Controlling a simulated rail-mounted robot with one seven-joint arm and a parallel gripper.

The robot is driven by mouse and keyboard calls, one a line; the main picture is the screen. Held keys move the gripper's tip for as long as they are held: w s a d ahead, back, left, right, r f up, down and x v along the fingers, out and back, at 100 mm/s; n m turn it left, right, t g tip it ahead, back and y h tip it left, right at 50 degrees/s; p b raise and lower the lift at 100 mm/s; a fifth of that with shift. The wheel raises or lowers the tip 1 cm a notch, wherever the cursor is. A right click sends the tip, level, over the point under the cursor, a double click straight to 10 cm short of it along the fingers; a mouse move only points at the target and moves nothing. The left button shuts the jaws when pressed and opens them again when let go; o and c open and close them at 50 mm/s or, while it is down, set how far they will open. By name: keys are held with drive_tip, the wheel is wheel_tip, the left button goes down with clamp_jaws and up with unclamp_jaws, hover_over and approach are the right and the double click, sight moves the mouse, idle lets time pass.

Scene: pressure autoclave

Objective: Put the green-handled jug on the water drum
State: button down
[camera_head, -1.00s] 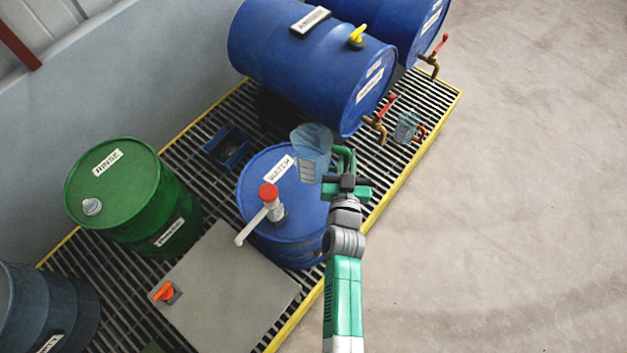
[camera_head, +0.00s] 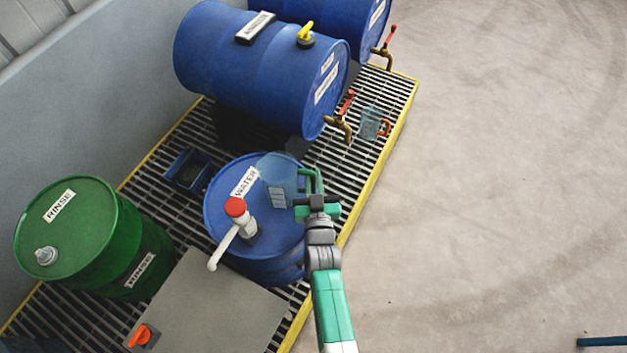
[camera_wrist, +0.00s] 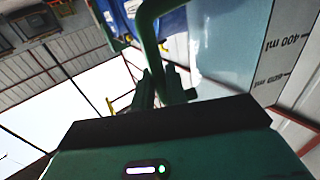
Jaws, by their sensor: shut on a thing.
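The green-handled jug (camera_head: 277,176) is a clear, bluish vessel with a white marking panel. My gripper (camera_head: 316,199) is shut on its green handle (camera_head: 314,180), at the jug's right side. In the head view the jug overlaps the top of the blue water drum (camera_head: 222,205); I cannot tell whether it touches. The drum's lid carries a WATER label and a white pump with a red cap (camera_head: 235,208). In the wrist view the green handle (camera_wrist: 150,30) runs between my fingers, with the clear jug wall (camera_wrist: 228,45) and printed volume marks to the right.
Blue drums (camera_head: 262,62) lie on their sides behind, with brass taps. A second jug with a red handle (camera_head: 372,124) stands on the grating (camera_head: 365,155). A green RINSE drum (camera_head: 85,235), a blue bin (camera_head: 188,172) and a grey box (camera_head: 205,308) stand around. Open floor lies right.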

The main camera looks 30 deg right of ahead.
drive_tip(key=shift+f, duration=0.2)
drive_tip(key=c, duration=1.4)
unclamp_jaws()
drive_tip(key=shift+c, duration=0.2)
drive_tip(key=shift+s+a+r, duration=0.15)
drive_tip(key=shift+s+r, duration=0.05)
drive_tip(key=shift+r, duration=0.15)
drive_tip(key=p+v, duration=0.5)
drive_tip(key=v, duration=0.6)
drive_tip(key=shift+s+f, duration=0.15)
drive_tip(key=shift+s, duration=0.2)
